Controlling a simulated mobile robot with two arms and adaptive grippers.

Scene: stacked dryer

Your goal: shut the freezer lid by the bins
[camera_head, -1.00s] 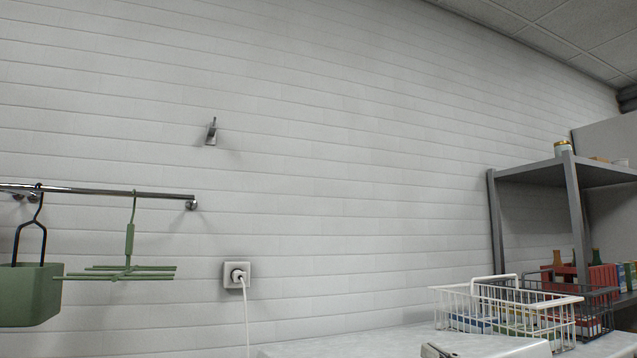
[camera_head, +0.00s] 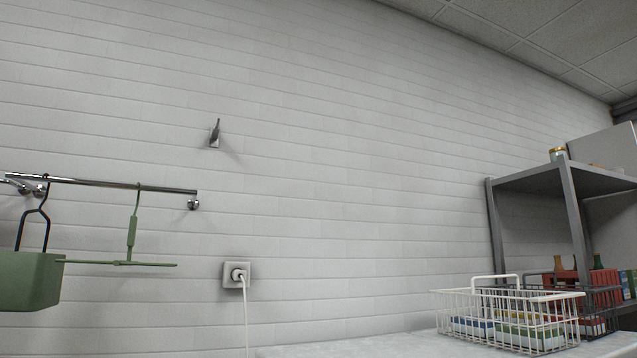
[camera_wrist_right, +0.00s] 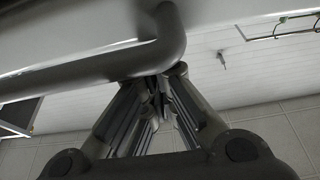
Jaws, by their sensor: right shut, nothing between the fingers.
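A white flat top (camera_head: 375,346) shows at the lower edge of the head view, against the wall. I cannot tell whether it is the freezer lid. In the right wrist view, a thick grey bent bar (camera_wrist_right: 100,68) crosses in front of a pale panel (camera_wrist_right: 90,28); it looks like a handle. My right gripper (camera_wrist_right: 160,88) is shut and empty, its fingertips close to the bar. I cannot tell whether they touch it. My left gripper is in neither view. No bins are clearly identifiable.
A white wire basket (camera_head: 508,318) with boxes stands on the white top's right. Behind it is a dark shelf unit (camera_head: 532,181) with bottles and red crates.

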